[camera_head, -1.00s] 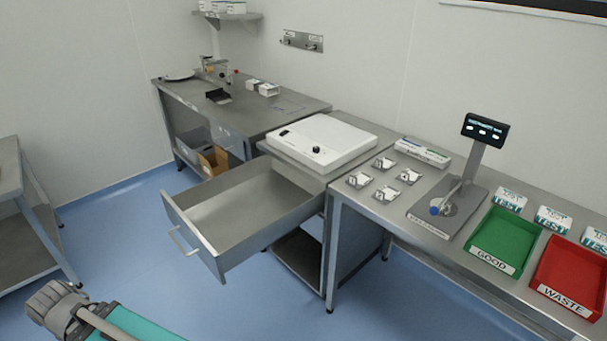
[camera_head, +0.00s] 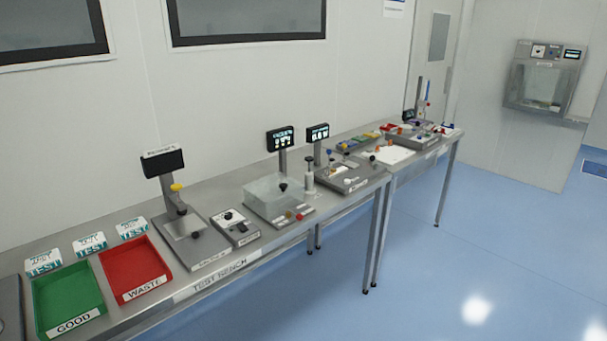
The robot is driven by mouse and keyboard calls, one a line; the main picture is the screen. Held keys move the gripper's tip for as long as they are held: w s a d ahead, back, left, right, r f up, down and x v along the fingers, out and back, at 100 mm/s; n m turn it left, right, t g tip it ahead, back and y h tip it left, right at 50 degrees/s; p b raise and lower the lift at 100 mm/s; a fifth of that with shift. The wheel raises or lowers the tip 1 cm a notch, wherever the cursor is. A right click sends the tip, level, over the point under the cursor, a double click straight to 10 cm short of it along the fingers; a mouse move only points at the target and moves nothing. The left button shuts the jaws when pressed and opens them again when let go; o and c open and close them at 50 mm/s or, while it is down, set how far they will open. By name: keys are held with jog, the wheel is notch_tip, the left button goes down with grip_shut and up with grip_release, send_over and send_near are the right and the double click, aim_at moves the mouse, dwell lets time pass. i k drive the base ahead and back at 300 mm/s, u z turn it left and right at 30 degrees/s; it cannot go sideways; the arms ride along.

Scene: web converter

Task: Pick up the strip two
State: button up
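I cannot make out any strip that I could name as strip two in this view. My gripper is not in view. The long test bench (camera_head: 205,291) runs from the lower left to the back right. On its near left part lie an empty green tray marked GOOD (camera_head: 68,298) and an empty red tray marked WASTE (camera_head: 134,270). Small items farther along the bench are too small to identify.
White TEST boxes (camera_head: 90,244) stand behind the trays. A device with a dark screen (camera_head: 163,162), a clear-covered box (camera_head: 278,198) and more instruments (camera_head: 350,178) line the bench. A wall cabinet (camera_head: 544,80) hangs at right. The blue floor (camera_head: 470,250) in front is clear.

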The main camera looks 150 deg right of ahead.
aim_at(328, 173)
jog(key=z, duration=2.65)
jog(key=i, duration=0.1)
jog(key=z, duration=2.95)
